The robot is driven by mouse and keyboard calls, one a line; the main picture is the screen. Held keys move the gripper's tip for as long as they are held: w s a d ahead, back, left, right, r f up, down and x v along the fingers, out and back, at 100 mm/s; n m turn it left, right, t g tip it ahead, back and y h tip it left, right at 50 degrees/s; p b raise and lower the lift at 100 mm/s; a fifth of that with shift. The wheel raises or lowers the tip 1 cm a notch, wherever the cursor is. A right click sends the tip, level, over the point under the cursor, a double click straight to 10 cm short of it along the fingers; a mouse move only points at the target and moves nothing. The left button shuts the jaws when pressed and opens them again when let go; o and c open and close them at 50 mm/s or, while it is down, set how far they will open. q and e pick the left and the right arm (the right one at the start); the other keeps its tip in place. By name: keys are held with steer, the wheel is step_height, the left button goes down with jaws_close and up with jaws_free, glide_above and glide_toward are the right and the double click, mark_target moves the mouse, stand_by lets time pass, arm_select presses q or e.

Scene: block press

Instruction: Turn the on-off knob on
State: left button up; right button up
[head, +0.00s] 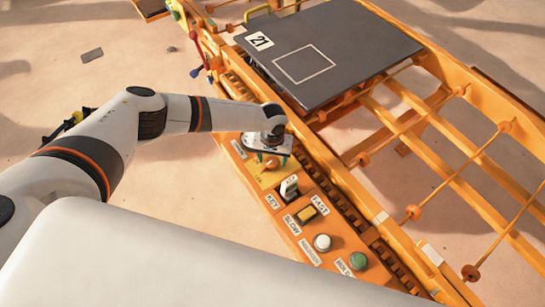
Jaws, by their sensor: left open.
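An orange control panel (332,262) runs diagonally along the near side of the machine. My left gripper (271,159) is over its upper end, pointing down, with its fingers apart. A small reddish-orange round control (271,165) on a yellow plate shows between and below the fingers, partly hidden by the gripper. I cannot tell whether the fingers touch it. Just below is a black-and-white upright knob (289,187) with a small label; its wording is too small to read surely, so I cannot confirm which control is the on-off knob. My right gripper is not in view.
A dark plate (335,45) marked 21 lies on the orange frame (440,165).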

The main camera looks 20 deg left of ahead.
arm_select(q)
steer(key=c, duration=1)
